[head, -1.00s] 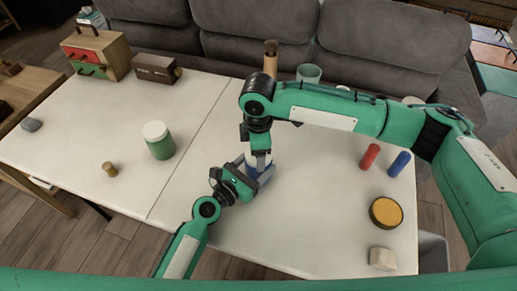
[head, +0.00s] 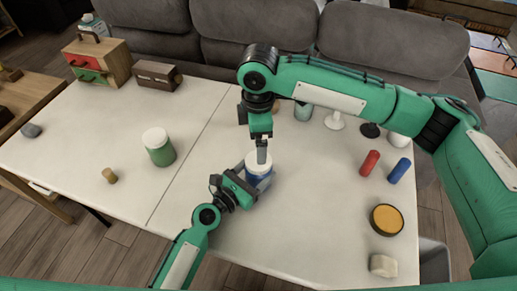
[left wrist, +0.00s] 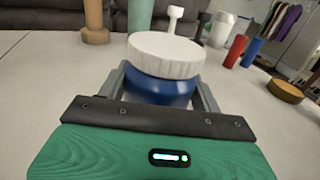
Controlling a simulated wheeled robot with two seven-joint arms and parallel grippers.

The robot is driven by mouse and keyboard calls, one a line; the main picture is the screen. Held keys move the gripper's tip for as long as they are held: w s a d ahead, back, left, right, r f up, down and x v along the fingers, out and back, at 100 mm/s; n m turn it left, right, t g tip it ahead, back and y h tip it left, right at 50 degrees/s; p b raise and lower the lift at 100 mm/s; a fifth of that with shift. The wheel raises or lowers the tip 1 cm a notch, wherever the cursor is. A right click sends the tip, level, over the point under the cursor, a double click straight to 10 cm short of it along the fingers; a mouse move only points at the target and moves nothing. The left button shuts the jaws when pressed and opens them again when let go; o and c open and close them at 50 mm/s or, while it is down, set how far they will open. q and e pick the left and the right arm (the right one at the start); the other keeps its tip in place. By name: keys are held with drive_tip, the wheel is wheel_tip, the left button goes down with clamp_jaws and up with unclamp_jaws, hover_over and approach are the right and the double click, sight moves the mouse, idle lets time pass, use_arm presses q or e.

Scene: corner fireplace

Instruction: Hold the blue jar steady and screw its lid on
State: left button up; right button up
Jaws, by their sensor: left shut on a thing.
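The blue jar (head: 263,182) stands upright on the white table, and its blue body also shows in the left wrist view (left wrist: 158,90). Its white ribbed lid (left wrist: 165,55) sits on top of the jar and looks level; whether it is tight I cannot tell. My left gripper (head: 254,184) is shut around the jar's body, one finger on each side. My right gripper (head: 262,158) points down above the lid, its fingers seen edge-on in the head view, so their opening is unclear.
A green jar with a white lid (head: 160,153) and a cork-like piece (head: 109,175) stand left. Red (head: 369,163) and blue (head: 399,171) cylinders, a yellow-topped round tin (head: 386,219) and a pale block (head: 383,265) are right. A white stand (head: 334,121) is behind.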

wheel_tip(320, 180, up, 4)
drive_tip(key=shift+f, duration=0.15)
use_arm(q)
drive_tip(key=o, duration=2)
drive_tip(key=shift+c, duration=0.2)
drive_tip(key=b+v, duration=0.2)
drive_tip(key=v, duration=1)
drive_tip(key=shift+s+a+f+b, duration=0.15)
drive_tip(key=shift+s+a+b, duration=0.05)
drive_tip(key=shift+b, duration=0.1)
drive_tip(key=shift+s+a, duration=0.4)
drive_tip(key=shift+s, duration=0.05)
use_arm(e)
wheel_tip(320, 180, down, 3)
drive_tip(key=shift+r, duration=0.1)
